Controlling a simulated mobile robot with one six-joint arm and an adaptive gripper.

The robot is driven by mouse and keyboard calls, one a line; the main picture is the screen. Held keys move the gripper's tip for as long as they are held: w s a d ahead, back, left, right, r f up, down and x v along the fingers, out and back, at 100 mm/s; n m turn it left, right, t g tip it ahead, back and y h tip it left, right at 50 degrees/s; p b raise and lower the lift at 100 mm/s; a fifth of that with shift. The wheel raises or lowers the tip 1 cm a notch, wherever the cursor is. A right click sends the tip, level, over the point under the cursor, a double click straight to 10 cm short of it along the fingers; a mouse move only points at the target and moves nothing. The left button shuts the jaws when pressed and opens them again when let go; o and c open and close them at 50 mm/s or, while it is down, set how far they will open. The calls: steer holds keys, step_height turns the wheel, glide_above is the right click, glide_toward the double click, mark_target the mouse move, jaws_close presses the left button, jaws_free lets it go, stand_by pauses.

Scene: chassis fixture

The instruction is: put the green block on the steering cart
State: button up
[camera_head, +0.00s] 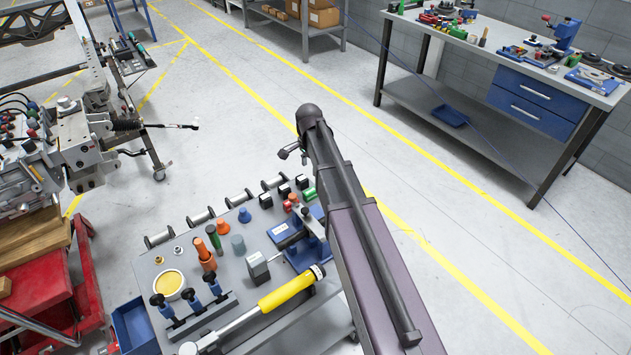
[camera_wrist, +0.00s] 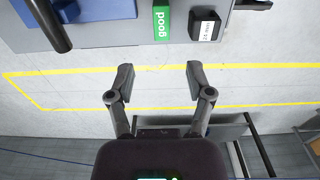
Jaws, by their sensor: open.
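The same green block (camera_head: 309,194) shows small in the head view, near the cart's far right corner, close to my arm. My gripper (camera_wrist: 157,80) is open and empty. Its fingers point toward the cart edge, apart from the block, with bare floor seen between them. In the head view the gripper (camera_head: 291,151) is partly hidden by my arm. I cannot tell which cart is the steering cart.
A black block with a white label (camera_wrist: 205,26) sits right of the green one. The grey cart (camera_head: 150,262) carries bottles, rollers and a yellow-handled tool (camera_head: 287,290). A red cart (camera_head: 45,285) stands left. A workbench (camera_head: 470,48) stands at back right. Open floor lies between.

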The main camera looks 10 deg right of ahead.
steer(key=s+n, duration=1.3)
steer(key=s, duration=0.8)
stand_by(1.1)
